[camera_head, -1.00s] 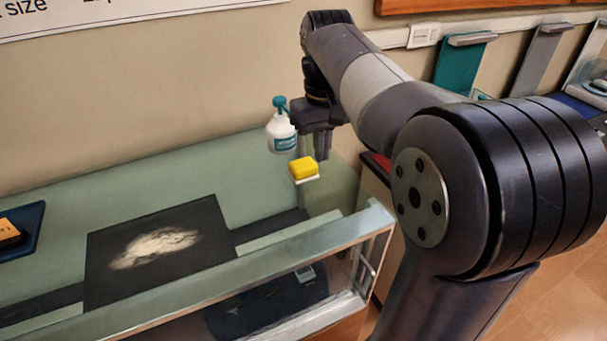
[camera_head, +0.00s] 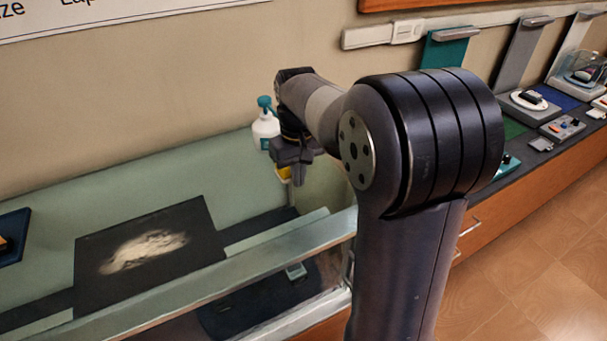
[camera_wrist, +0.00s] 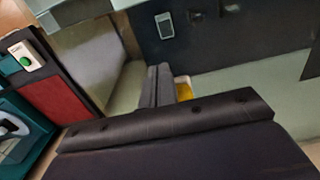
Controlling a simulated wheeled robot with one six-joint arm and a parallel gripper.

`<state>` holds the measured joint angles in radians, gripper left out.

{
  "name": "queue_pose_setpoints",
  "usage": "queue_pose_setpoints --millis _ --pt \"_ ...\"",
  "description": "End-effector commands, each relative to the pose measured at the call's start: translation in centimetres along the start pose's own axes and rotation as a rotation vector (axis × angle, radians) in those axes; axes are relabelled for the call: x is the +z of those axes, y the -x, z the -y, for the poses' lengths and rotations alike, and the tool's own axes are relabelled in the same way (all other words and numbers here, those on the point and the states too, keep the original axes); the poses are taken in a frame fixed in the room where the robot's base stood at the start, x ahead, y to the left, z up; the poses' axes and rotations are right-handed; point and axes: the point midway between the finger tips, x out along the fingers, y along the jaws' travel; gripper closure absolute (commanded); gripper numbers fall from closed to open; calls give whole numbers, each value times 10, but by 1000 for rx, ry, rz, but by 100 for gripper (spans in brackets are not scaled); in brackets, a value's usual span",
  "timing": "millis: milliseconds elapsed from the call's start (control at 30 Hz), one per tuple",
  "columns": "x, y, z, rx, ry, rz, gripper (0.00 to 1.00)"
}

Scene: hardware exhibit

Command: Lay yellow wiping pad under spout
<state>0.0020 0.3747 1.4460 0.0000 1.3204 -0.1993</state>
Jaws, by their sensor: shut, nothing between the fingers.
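The yellow wiping pad (camera_head: 284,172) is mostly hidden behind my gripper (camera_head: 297,177) in the head view. A yellow sliver of it also shows in the wrist view (camera_wrist: 184,91), just right of my fingers (camera_wrist: 158,86). My fingers are shut with nothing between them, beside the pad; I cannot tell whether they touch it. A white bottle (camera_head: 266,130) with a teal pump spout (camera_head: 264,104) stands behind and left of my gripper, by the wall. The ground below the spout is partly hidden by my gripper.
A dark mat (camera_head: 95,245) with a pale powdery patch lies on the green counter (camera_head: 150,165), left of the pad. A glass-fronted case edge (camera_head: 250,262) runs along the front. A blue tray (camera_head: 14,250) is at far left. Exhibits stand along the right counter.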

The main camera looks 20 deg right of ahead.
Motion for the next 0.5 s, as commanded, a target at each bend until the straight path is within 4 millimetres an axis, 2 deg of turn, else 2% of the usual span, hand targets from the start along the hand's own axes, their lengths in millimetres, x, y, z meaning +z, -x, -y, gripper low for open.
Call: queue_pose_setpoints --millis 500 --pt "-7 1 0 0 0 1 100"
